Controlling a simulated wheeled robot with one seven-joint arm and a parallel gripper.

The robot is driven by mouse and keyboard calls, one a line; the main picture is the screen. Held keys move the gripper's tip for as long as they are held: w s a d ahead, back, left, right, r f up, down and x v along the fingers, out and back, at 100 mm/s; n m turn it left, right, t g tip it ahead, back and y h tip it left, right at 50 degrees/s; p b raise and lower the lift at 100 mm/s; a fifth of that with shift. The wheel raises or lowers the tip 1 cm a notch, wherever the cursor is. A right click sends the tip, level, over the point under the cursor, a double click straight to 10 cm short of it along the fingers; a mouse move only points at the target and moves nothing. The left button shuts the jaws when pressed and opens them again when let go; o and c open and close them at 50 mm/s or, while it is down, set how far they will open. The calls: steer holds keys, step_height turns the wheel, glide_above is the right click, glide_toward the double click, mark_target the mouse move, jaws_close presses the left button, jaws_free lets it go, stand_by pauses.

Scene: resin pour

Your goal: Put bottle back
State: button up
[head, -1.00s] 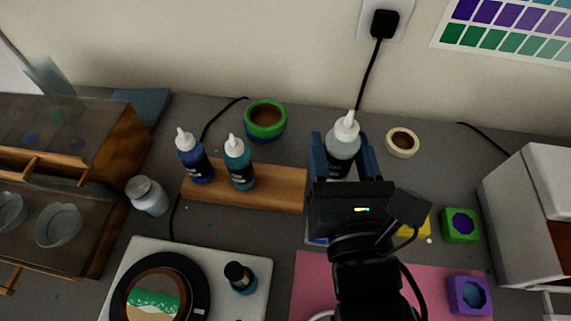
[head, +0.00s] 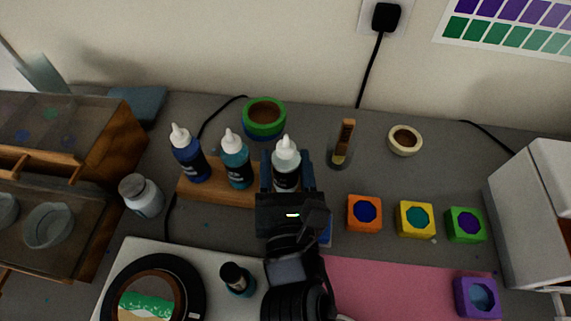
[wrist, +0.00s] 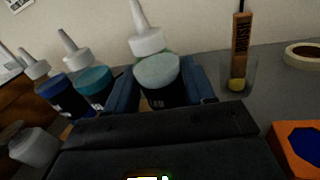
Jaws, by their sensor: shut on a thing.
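My gripper (head: 287,180) is shut on a clear bottle with a white nozzle cap and dark label (head: 286,157). The held bottle (wrist: 158,75) is upright between the fingers in the wrist view. In the head view it is at the right end of the wooden rack (head: 215,190). I cannot tell whether its base touches the rack, as my gripper hides it. A dark blue bottle (head: 188,155) and a teal bottle (head: 236,160) stand in the rack to its left.
A glass with a wooden stick (head: 342,150) stands right of the bottle. Orange (head: 365,227), yellow (head: 415,234) and green (head: 466,240) blocks sit farther right. Tape rolls (head: 264,118) are behind. A jar (head: 141,195) stands left of the rack. The pink mat (head: 400,280) is in front.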

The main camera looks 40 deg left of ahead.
steer(key=shift+r, duration=0.1)
steer(key=o, duration=0.9)
steer(key=shift+s+d, duration=0.2)
steer(key=shift+s, duration=0.05)
steer(key=b+v, duration=0.2)
steer(key=v, duration=0.8)
steer(key=shift+d, duration=0.1)
steer(key=shift+s+d, duration=0.45)
steer(key=shift+s, duration=0.05)
